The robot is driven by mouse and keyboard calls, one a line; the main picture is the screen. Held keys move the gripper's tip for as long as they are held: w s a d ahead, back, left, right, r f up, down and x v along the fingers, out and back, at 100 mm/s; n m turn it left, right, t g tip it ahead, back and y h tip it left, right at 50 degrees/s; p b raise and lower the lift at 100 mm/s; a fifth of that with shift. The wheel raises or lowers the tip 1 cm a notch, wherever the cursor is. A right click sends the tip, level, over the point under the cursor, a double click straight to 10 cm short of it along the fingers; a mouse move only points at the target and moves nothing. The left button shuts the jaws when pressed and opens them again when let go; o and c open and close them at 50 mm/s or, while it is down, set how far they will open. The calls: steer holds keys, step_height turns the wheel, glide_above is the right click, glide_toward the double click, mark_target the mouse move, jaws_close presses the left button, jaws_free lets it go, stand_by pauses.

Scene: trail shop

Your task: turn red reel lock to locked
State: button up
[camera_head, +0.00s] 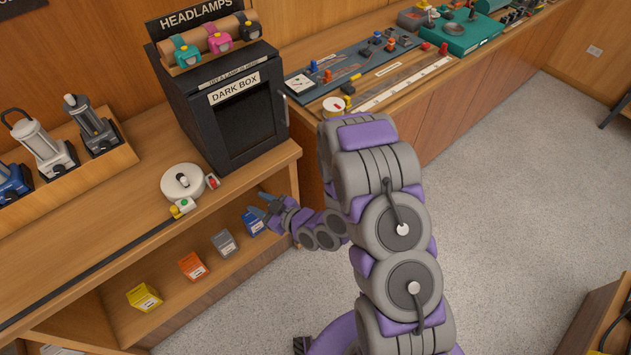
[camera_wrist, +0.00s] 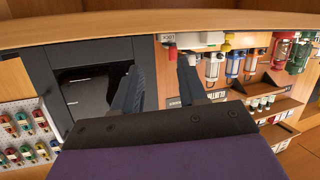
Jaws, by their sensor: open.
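A round white reel (camera_head: 180,184) sits on the wooden counter in the head view, with a dark tape running from it to the lower left. A small red part, the reel lock (camera_head: 212,181), is on the reel's right side; its setting is too small to tell.
The black dark box (camera_head: 228,105) stands behind the reel, near my gripper. Lanterns (camera_head: 42,145) stand in a wooden tray at left. Small coloured boxes (camera_head: 192,265) sit on the shelf below. Another counter (camera_head: 455,92) holds tools and gauges. Carpeted floor (camera_head: 510,190) is clear at right.

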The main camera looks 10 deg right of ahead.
steer(key=d+r+g+h, duration=0.1)
steer(key=d+r+h, duration=0.1)
steer(key=d, duration=0.3)
steer(key=d+r+m+g+h, duration=0.1)
steer(key=d+r+h, duration=0.1)
steer(key=d, duration=0.3)
steer(key=w+d+r+m+g+h, duration=0.1)
steer(key=d+r+h, duration=0.1)
steer(key=d+h, duration=0.2)
steer(key=shift+d+r+h, duration=0.2)
steer(key=shift+d+h, duration=0.1)
steer(key=shift+d, duration=0.6)
